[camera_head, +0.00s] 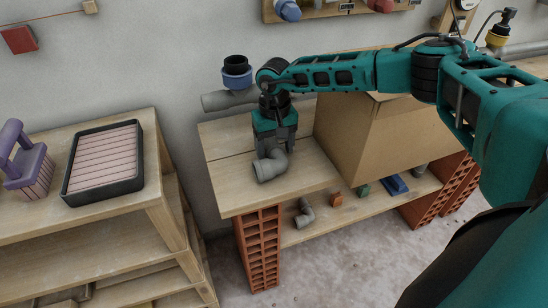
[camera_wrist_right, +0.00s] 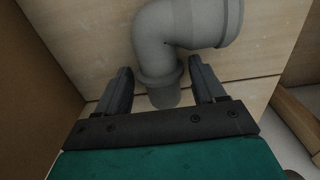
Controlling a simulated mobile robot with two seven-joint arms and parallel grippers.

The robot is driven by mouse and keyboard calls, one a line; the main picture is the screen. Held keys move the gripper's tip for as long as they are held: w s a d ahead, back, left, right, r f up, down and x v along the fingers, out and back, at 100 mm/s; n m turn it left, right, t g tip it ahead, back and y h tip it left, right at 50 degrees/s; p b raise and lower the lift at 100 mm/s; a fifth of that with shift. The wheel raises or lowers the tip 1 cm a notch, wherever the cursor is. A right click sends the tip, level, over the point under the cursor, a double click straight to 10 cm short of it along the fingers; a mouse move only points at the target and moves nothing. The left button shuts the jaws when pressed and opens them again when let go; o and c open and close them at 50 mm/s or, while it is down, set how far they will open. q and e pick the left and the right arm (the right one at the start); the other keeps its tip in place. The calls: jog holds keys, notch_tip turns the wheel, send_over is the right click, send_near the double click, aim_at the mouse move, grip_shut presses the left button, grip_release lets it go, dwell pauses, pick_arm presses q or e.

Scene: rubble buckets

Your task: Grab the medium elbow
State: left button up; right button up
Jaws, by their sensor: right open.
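A grey pipe elbow (camera_head: 268,168) lies on the wooden bench top, near its left part. Another grey elbow (camera_head: 305,213), which looks smaller, lies on the shelf below. The frames do not label which one is the medium elbow. My right gripper (camera_head: 276,146) points down at the elbow on the bench top. In the right wrist view the right gripper (camera_wrist_right: 161,66) is open, with one finger on each side of one end of the elbow (camera_wrist_right: 172,42). I cannot tell whether the fingers touch it. My left gripper is out of view.
A cardboard box (camera_head: 372,140) stands on the bench right of the gripper. A grey pipe (camera_head: 222,101) sticks out from the wall behind. Brick supports (camera_head: 258,250) hold up the bench.

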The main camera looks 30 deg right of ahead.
jog(key=shift+f, duration=0.45)
jog(key=c, duration=0.9)
jog(key=shift+r, duration=0.15)
